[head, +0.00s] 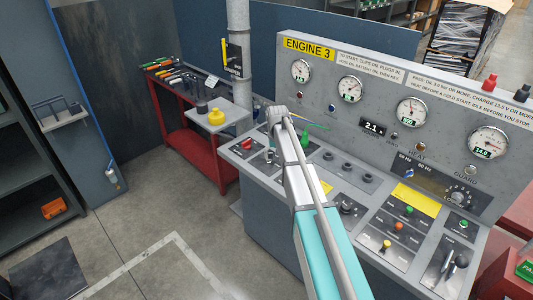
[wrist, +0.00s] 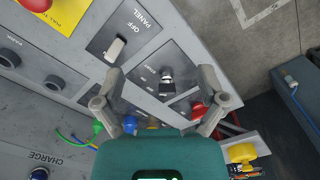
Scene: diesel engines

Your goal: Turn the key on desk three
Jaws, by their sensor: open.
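Desk three is the grey console with the yellow ENGINE 3 label (head: 309,46). In the wrist view, the black-headed key (wrist: 166,86) stands in a metal lock on a dark plate of the sloping desk top. My gripper (wrist: 160,76) is open, its two fingers well apart on either side of the key in the picture. No contact between the fingers and the key shows. I cannot tell how far above the key the fingertips are. In the head view my arm covers part of the desk top, and the key cannot be made out there.
A white panel switch (wrist: 115,48) is beside the key plate. A red knob (wrist: 199,109), a blue knob (wrist: 130,123) and a green clip (wrist: 96,128) are near the fingers. Gauges line the upright panel. A red tool bench (head: 183,139) stands left of the desk; floor in front is clear.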

